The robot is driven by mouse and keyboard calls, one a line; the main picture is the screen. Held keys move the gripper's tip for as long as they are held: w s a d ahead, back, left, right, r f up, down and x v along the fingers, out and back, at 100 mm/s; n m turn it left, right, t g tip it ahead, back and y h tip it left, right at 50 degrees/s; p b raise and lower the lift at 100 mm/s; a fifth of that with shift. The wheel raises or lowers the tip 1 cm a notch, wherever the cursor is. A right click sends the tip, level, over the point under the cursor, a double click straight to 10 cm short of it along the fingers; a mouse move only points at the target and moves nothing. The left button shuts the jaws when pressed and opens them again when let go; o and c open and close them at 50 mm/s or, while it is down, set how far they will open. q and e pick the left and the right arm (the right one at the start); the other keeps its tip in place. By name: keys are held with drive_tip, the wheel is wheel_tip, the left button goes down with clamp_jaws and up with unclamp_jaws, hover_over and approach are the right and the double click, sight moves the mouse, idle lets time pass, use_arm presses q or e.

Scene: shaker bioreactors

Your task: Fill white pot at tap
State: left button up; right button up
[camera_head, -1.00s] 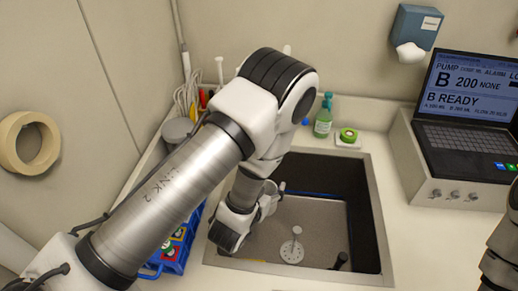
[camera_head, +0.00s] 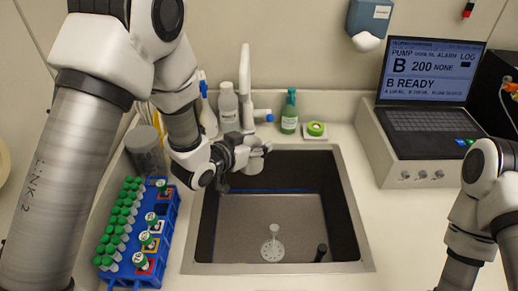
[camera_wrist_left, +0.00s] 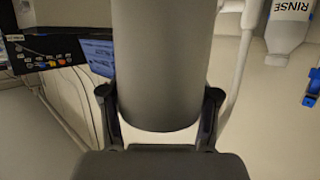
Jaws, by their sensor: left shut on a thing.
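My left gripper (camera_head: 246,154) is shut on the white pot (camera_head: 256,165), a small pale cup shape over the back left of the sink (camera_head: 350,235). In the left wrist view the pot (camera_wrist_left: 163,65) is a large grey-looking cylinder between the two fingers. The white tap (camera_head: 245,85) stands behind the sink, with a blue-ended handle at its right. The pot is just below the tap's base in the picture; I cannot tell whether it is under the spout. No water stream shows. The pot's inside is hidden. Only links of my right arm show, at the right edge.
A blue rack (camera_head: 165,235) with green-capped tubes stands left of the sink. The laptop-topped pump unit (camera_head: 405,160) is at the right.

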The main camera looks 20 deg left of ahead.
sight(269, 115)
use_arm(q)
drive_tip(key=w+a, duration=0.4)
drive_tip(key=w, duration=0.5)
drive_tip(key=shift+a+p, duration=0.25)
drive_tip(key=shift+p, duration=0.1)
drive_tip(key=shift+w, duration=0.1)
